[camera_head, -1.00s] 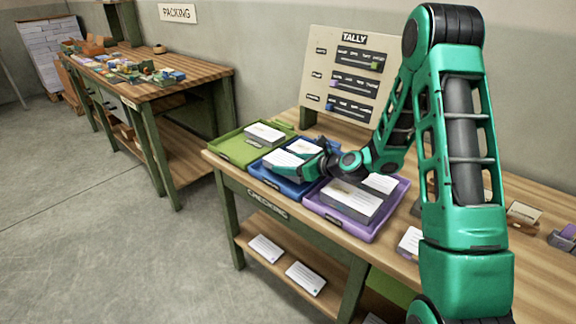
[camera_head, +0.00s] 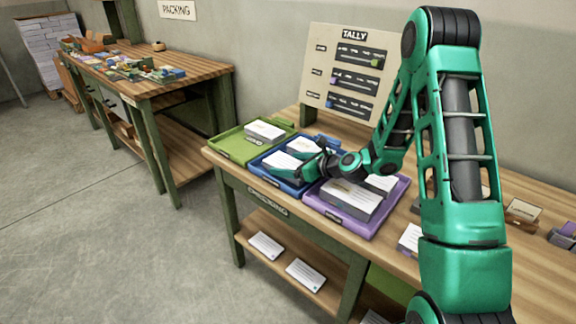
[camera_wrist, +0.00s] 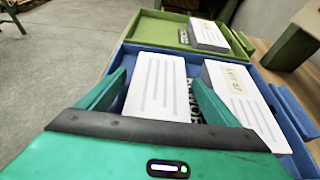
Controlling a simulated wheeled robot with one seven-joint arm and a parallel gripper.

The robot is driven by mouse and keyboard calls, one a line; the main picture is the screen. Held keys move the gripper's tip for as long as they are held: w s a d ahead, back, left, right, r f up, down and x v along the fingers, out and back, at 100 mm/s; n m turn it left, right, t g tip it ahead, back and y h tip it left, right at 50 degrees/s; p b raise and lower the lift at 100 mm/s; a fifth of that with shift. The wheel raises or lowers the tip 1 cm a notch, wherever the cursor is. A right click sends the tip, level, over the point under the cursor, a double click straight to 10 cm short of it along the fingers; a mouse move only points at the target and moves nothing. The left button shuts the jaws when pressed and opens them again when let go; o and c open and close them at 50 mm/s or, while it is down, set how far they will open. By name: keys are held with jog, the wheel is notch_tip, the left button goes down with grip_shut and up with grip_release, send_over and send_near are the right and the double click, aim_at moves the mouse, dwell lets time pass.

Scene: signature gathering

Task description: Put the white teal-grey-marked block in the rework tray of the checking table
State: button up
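A white block (camera_wrist: 155,85) with grey lines lies in the blue tray (camera_wrist: 122,66), between my gripper's fingers; its teal-grey mark cannot be made out. Large letters, partly hidden, show on the tray floor and seem to read rework. In the head view the white block (camera_head: 282,160) shows in the front of the blue tray (camera_head: 258,167). My gripper (camera_wrist: 158,82) reaches low over the tray with its teal fingers spread, one on each side of the block. Narrow gaps show between the fingers and the block, so it looks open. The block's near end is hidden behind the gripper.
Another white block (camera_wrist: 240,95) lies beside it in the blue tray. A green tray (camera_head: 232,148) with a white block stands left, a purple tray (camera_head: 357,229) with several right. A tally board (camera_head: 322,62) stands behind. White blocks lie on the lower shelf (camera_head: 285,258).

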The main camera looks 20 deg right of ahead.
jog(key=shift+r, duration=0.1)
jog(key=shift+r, duration=0.3)
jog(key=shift+s+d+r, duration=0.1)
jog(key=shift+d+r, duration=0.05)
jog(key=shift+r, duration=0.2)
jog(key=v, duration=1.1)
jog(key=shift+s+d, duration=0.15)
jog(key=shift+s, duration=0.1)
